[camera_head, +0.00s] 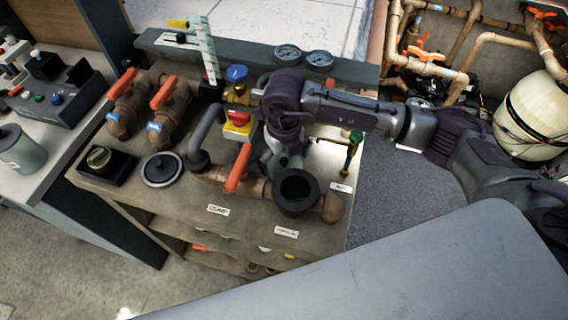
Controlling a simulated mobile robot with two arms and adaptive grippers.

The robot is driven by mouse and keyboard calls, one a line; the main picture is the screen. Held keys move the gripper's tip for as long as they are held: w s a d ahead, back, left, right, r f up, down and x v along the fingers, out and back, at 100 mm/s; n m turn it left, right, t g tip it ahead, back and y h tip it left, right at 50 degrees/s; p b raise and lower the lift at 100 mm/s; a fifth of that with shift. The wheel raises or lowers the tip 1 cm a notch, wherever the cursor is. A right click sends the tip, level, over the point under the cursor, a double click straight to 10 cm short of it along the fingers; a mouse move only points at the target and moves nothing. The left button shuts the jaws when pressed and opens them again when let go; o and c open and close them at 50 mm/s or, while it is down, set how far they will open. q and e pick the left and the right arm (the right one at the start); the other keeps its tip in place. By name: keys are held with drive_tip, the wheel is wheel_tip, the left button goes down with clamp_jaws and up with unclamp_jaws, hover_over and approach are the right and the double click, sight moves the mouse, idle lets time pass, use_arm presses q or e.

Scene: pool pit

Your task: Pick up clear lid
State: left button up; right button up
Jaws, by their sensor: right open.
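A round lid (162,169) lies flat on the brown workbench (190,222), left of the pipes. My right gripper (284,162) hangs over the bench to the right of the lid, pointing down among the pipe fittings. It is open, and its fingertips are partly hidden. It is clearly apart from the lid. An open black round pot (296,191) stands just below it in the picture. My left gripper is out of view.
Brown pipes with orange handles (164,93) stand behind the lid. A black tray (106,166) with a small jar is left of the lid. Bare bench lies in front.

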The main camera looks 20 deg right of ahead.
drive_tip(key=shift+c, duration=1.4)
drive_tip(key=c, duration=0.8)
drive_tip(key=shift+s, duration=0.15)
drive_tip(key=c, duration=0.8)
drive_tip(key=shift+f, duration=0.1)
clamp_jaws()
drive_tip(key=shift+s, duration=0.1)
